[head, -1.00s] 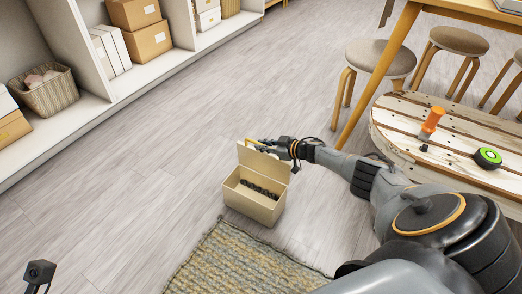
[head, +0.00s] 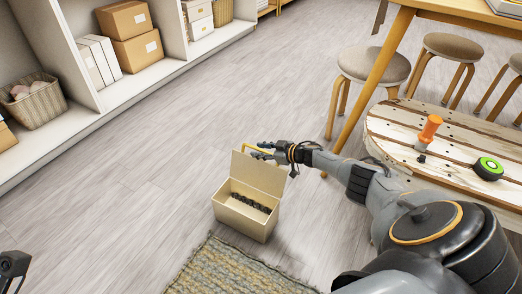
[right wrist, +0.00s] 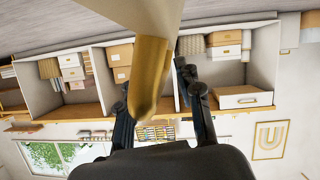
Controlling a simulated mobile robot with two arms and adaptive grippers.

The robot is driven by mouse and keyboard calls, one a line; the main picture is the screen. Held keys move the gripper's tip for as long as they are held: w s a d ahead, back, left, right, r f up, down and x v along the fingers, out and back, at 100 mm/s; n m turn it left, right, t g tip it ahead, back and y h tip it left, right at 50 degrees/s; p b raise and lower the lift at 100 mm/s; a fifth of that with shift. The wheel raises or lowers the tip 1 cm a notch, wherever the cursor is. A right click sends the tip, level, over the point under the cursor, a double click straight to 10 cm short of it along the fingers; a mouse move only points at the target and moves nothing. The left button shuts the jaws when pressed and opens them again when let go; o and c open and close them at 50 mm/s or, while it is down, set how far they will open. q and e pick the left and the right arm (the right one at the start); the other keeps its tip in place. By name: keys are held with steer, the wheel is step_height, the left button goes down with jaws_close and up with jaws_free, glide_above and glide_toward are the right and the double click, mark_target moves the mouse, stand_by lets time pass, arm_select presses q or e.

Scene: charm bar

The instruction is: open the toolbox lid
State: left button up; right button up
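The toolbox (head: 240,217) is a beige box on the floor in the head view, with dark contents (head: 252,202) inside. Its lid (head: 258,172) is raised and stands steeply up at the back, with a yellow handle (head: 256,149) near its top. My right gripper (head: 266,151) is at the lid's upper edge. In the right wrist view the yellow handle (right wrist: 148,80) lies between its two spread fingers; contact is not clear. A dark part, likely of my left arm's end, is cut off at the lower left of the head view; its fingers do not show.
A woven rug (head: 237,268) lies just in front of the toolbox. A round wooden table (head: 455,150) at right holds an orange-handled tool (head: 428,132) and a green-black round item (head: 488,168). Stools stand behind it. Shelves (head: 150,80) line the left; the floor between is clear.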

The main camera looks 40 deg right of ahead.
steer(key=shift+s+d+r, duration=0.1)
steer(key=shift+s+d, duration=0.1)
steer(key=shift+s, duration=0.2)
steer(key=v, duration=1.1)
steer(key=shift+s+a+r, duration=0.1)
steer(key=shift+r, duration=0.05)
